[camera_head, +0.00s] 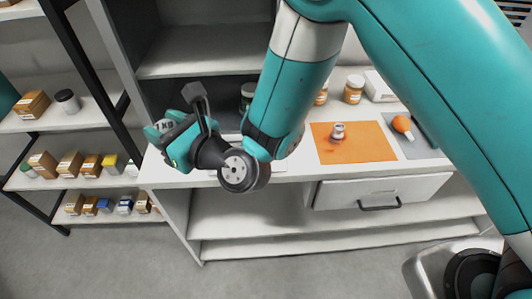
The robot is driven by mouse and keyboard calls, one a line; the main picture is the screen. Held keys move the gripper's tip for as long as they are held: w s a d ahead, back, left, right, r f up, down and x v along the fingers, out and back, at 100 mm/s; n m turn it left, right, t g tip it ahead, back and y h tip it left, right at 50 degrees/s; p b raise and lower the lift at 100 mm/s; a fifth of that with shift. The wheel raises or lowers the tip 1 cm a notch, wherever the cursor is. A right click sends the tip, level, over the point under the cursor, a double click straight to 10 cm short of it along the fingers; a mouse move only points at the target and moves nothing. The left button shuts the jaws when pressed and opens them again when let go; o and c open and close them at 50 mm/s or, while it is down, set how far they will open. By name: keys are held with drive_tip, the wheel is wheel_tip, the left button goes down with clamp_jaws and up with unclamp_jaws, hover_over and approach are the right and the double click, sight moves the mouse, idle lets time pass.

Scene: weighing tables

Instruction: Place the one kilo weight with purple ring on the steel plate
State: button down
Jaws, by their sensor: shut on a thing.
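My gripper (166,132) is at the left, above the left end of the white counter. Another small silver weight (338,132) with a reddish band stands upright on an orange mat (375,144). No steel plate can be made out for certain; my arm covers the middle of the counter. A flat grey slab (427,142) lies at the right.
An orange bulb-shaped object (402,125) lies on the grey slab. Several jars, such as one with a white lid (353,90), stand along the back. Shelves with small boxes (32,104) are at the left. A drawer (380,192) is under the counter.

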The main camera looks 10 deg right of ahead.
drive_tip(key=w+d+r+m+t+h+b, duration=0.35)
drive_tip(key=w+d+b, duration=0.35)
drive_tip(key=w+d, duration=0.6)
drive_tip(key=f+b, duration=0.5)
drive_tip(key=f, duration=0.1)
drive_tip(key=f+b, duration=0.4)
drive_tip(key=f, duration=0.3)
drive_tip(key=s+d+f+b, duration=0.1)
drive_tip(key=f+b, duration=0.4)
drive_tip(key=f, duration=0.2)
drive_tip(key=shift+d+f+b, duration=0.1)
drive_tip(key=shift+f+b, duration=0.05)
drive_tip(key=shift+b, duration=0.15)
drive_tip(key=c, duration=1)
unclamp_jaws()
drive_tip(key=shift+s+f, duration=0.1)
drive_tip(key=shift+f, duration=0.1)
drive_tip(key=o, duration=0.4)
drive_tip(key=shift+r, duration=0.1)
drive_tip(key=shift+o, duration=0.2)
